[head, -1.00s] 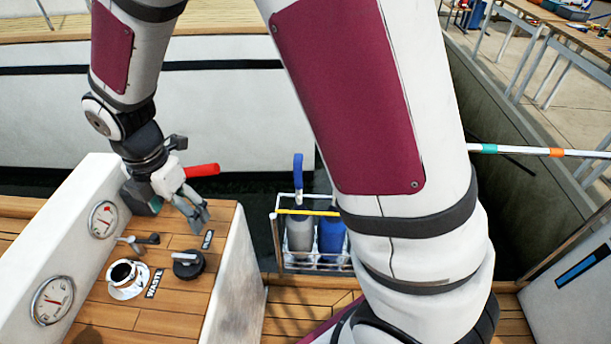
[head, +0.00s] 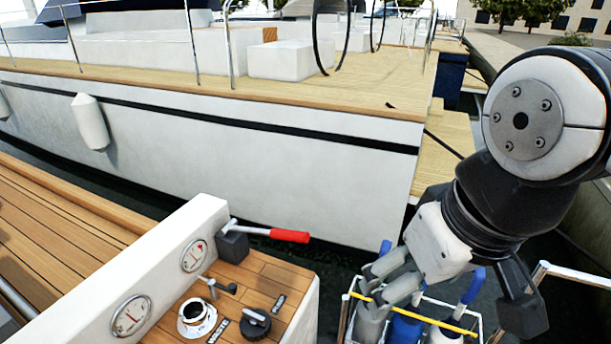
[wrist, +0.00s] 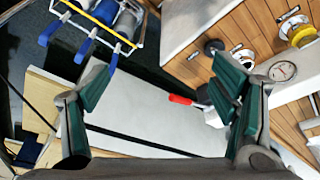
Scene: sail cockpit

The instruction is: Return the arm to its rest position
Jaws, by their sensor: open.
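My gripper (head: 377,283) is at the lower right of the head view, in front of and above a rack of bottles. Its grey fingers are spread and nothing is between them. The wrist view also shows my gripper (wrist: 160,110) with its green-padded fingers wide apart and empty. My arm comes in from the right edge of the head view, bent at a large white joint. Whether the gripper touches the rack cannot be told from the head view; in the wrist view the rack lies apart from the fingers.
A moored boat (head: 250,160) lies beyond, across dark water.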

